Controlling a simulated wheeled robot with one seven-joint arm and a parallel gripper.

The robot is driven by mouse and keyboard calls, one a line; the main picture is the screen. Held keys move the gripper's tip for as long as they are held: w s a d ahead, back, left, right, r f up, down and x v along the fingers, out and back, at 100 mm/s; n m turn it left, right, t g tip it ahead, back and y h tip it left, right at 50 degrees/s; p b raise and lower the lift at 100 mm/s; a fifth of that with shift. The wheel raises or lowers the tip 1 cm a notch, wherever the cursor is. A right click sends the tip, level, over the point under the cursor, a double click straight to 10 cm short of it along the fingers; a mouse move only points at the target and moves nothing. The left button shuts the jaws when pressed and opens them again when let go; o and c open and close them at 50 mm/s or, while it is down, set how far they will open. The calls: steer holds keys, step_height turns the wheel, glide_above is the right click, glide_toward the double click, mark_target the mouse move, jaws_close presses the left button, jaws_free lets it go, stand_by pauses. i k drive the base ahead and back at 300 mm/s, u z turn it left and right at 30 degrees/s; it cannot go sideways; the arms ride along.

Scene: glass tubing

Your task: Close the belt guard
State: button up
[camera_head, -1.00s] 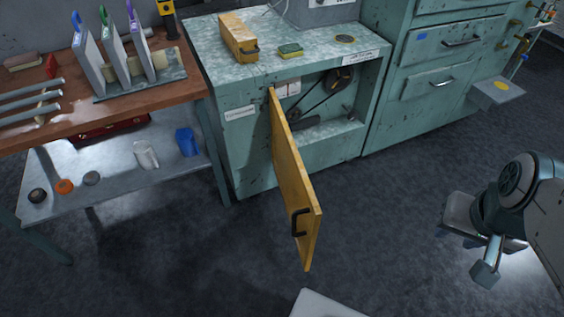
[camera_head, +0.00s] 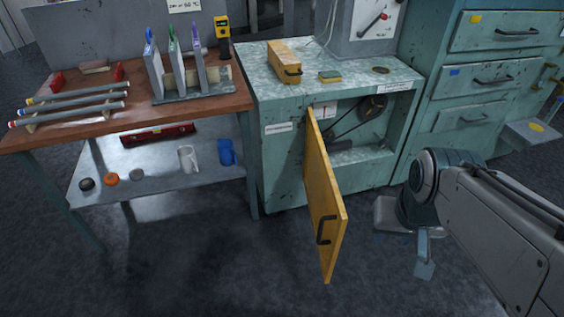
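The belt guard (camera_head: 324,205) is a yellow hinged door on the front of the green cabinet (camera_head: 284,165). It stands open, swung out toward me, with its hinge edge at the cabinet opening. Its black handle (camera_head: 323,230) is near the free edge. Behind it the belt and pulley (camera_head: 372,107) show in the open recess. My gripper (camera_head: 402,246) is right of the guard, apart from it and touching nothing that I can see. Its fingers appear spread and empty; my arm hides part of it.
A workbench (camera_head: 90,125) with rods and racks stands at left, a drawer cabinet (camera_head: 480,75) at right. The floor before the guard is clear.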

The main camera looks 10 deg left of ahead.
mark_target(337, 216)
steer(key=u, duration=0.3)
steer(key=i, duration=1)
steer(key=z, duration=0.25)
steer(key=k, duration=0.55)
steer(key=z, duration=0.35)
